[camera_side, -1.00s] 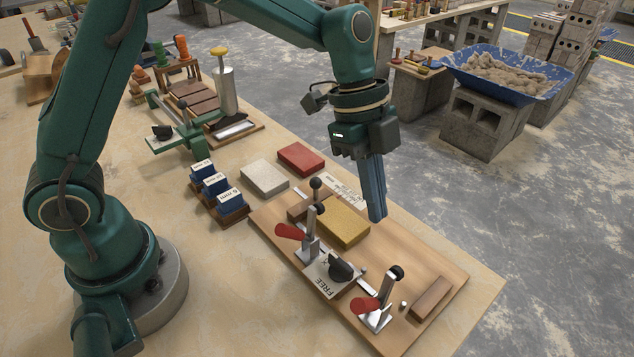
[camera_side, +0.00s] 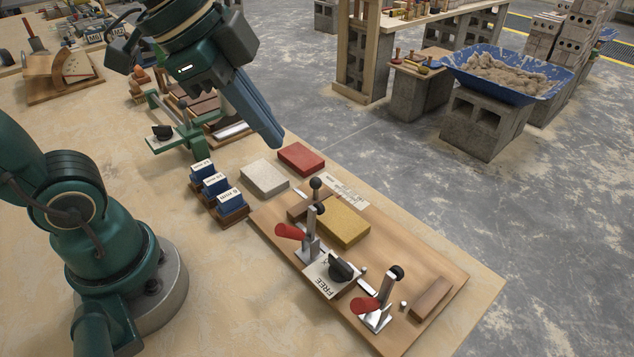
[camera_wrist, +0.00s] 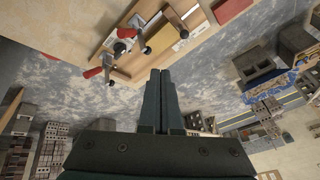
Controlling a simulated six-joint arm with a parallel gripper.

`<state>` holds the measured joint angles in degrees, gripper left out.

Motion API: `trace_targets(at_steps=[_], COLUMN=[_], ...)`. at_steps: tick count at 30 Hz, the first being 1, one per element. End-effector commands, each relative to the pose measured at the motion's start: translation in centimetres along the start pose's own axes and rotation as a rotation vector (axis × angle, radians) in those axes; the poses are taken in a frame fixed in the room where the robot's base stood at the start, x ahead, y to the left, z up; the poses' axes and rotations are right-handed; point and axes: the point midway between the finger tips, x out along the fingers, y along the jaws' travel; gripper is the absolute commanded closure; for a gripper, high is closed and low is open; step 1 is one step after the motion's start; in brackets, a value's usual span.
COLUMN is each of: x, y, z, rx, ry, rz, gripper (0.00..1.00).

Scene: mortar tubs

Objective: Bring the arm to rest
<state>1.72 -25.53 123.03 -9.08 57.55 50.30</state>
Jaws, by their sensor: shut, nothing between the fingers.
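My gripper (camera_side: 272,138) is shut and empty, raised above the table in the side view, with its fingers slanting down to the right. The shut fingers also show in the wrist view (camera_wrist: 161,75). Below and to the right, a yellow block (camera_side: 343,224) lies on a wooden fixture board (camera_side: 415,255) between metal clamps with red handles. A card reading FREE (camera_side: 325,284) lies beside a black knob (camera_side: 341,270). My gripper touches none of these.
A red block (camera_side: 300,158) and a pale block (camera_side: 264,178) lie on the table near the gripper. Blue labelled boxes (camera_side: 216,187) stand in a rack. A green device (camera_side: 178,140) stands behind. A blue tub of mortar (camera_side: 505,75) rests on concrete blocks at the back right.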

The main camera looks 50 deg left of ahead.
Motion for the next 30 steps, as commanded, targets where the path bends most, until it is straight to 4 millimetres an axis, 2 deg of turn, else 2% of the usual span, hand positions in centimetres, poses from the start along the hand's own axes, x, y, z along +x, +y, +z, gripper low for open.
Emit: trace_targets(at_steps=[3,6,9,12,17,30], x=[-0.2,0.4,1.2,1.6,1.5,1.5], y=[1.1,1.8,2.3,2.3,2.2,2.2], z=[3.3,5.4,6.8,7.2,7.1,7.1], rx=[-0.264,-0.478,-0.641,-0.749,-0.815,-0.811], ry=[0.003,0.002,-0.014,-0.020,-0.009,-0.012], rz=[-0.088,-0.134,-0.150,-0.157,-0.161,-0.159], gripper=[1.00,1.00,1.00,1.00,1.00,1.00])
